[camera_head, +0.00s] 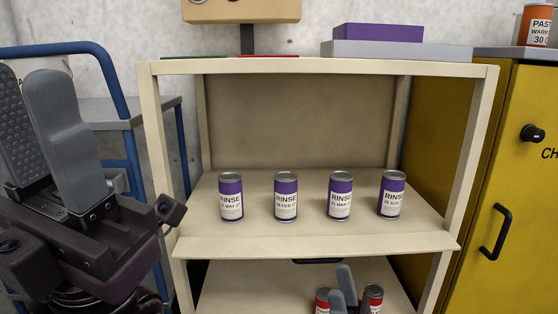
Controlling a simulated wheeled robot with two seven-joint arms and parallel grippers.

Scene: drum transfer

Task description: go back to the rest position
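My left gripper (32,75) is large at the left edge, in front of the blue cart. Its two grey fingers point up with nothing seen between them, and they look apart although they partly overlap in this view. My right gripper (340,278) is at the bottom, low in front of the shelf unit's lower level. Its grey fingertips stand apart, with no object visible between them; its arm is out of frame. It is between two red cans, one on the left (321,299) and one on the right (375,296), both partly cut off or hidden.
Several purple-and-white RINSE cans, including one at the left (230,196), stand upright in a row on the cream shelf unit's middle board (310,238). A blue-framed cart (132,160) is at left. A yellow cabinet (510,165) with an orange can (536,25) on top is at right.

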